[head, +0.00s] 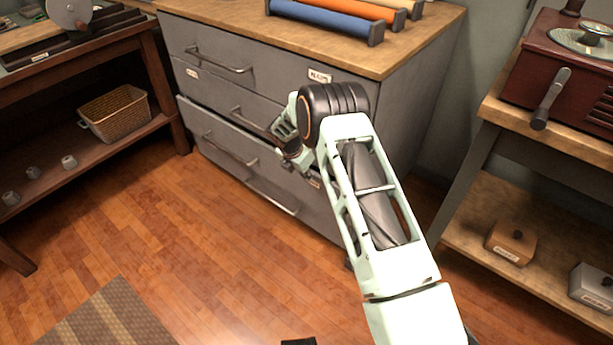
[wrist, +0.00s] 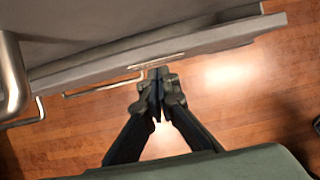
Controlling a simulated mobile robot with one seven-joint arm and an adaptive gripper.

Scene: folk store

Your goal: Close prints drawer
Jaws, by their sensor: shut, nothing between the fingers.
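A grey cabinet (head: 415,110) with several stacked drawers stands ahead in the head view. Its third drawer from the top (head: 215,128) sticks out slightly, with its upper edge proud of the drawer above. I cannot read which label says prints; the label low by my arm is partly hidden. My gripper (head: 284,152) is shut and empty, by the right part of the drawer fronts. My arm hides part of the fronts. In the wrist view, my shut fingertips (wrist: 157,82) are close to a grey drawer front (wrist: 210,40); I cannot tell whether they touch it.
Coloured rolls (head: 330,18) lie on the cabinet's wooden top. A shelf with a wicker basket (head: 117,112) stands left. A wooden bench with a red box (head: 560,75) and crank stands right. A patterned rug (head: 108,320) lies front left. Wooden floor before the drawers is clear.

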